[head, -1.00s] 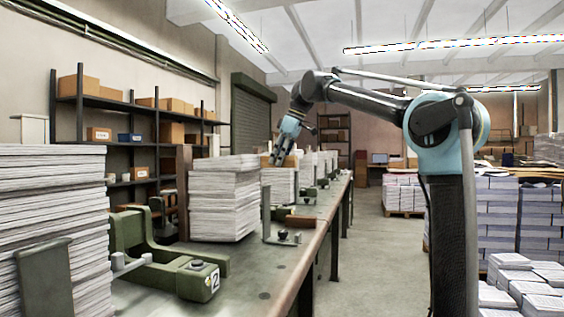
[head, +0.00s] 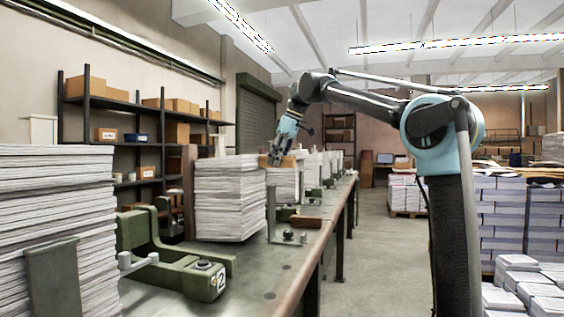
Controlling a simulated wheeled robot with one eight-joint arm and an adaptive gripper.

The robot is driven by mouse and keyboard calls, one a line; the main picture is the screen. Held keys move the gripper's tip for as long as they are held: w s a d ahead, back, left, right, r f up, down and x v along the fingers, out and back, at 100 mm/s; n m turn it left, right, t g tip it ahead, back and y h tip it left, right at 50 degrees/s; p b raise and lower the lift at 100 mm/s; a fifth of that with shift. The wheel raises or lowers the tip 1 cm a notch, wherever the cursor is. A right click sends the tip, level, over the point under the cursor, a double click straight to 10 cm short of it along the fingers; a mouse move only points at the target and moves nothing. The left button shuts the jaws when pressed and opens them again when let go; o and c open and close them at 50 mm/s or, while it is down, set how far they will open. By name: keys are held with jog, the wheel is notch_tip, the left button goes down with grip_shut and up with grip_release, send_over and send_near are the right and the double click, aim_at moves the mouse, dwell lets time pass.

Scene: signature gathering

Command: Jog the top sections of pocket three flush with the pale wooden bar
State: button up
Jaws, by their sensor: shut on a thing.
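My gripper (head: 275,158) is small in the head view, pointing down at the top of the second visible paper stack (head: 284,187), which appears to be pocket three. It is shut on a tan piece, which looks like the pale wooden bar (head: 289,162), at the top edge of that stack. The nearer stack hides part of this area. I cannot tell whether the bar touches the sheets or whether the top sections are flush.
A large stack (head: 230,200) stands nearer on the long bench (head: 262,287), behind the green fixture marked 2 (head: 203,280). A taller stack (head: 55,215) fills the left. A brown block (head: 307,221) lies near the bench edge. The aisle (head: 385,260) is clear.

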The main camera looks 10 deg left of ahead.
jog(key=shift+a, duration=0.2)
jog(key=shift+s+d+r, duration=0.1)
jog(key=shift+d+r, duration=0.25)
jog(key=shift+d, duration=0.65)
jog(key=shift+s+d+r, duration=0.1)
jog(key=shift+d+r, duration=0.2)
jog(key=shift+d, duration=0.75)
jog(key=shift+d+r, duration=0.35)
jog(key=shift+d, duration=0.65)
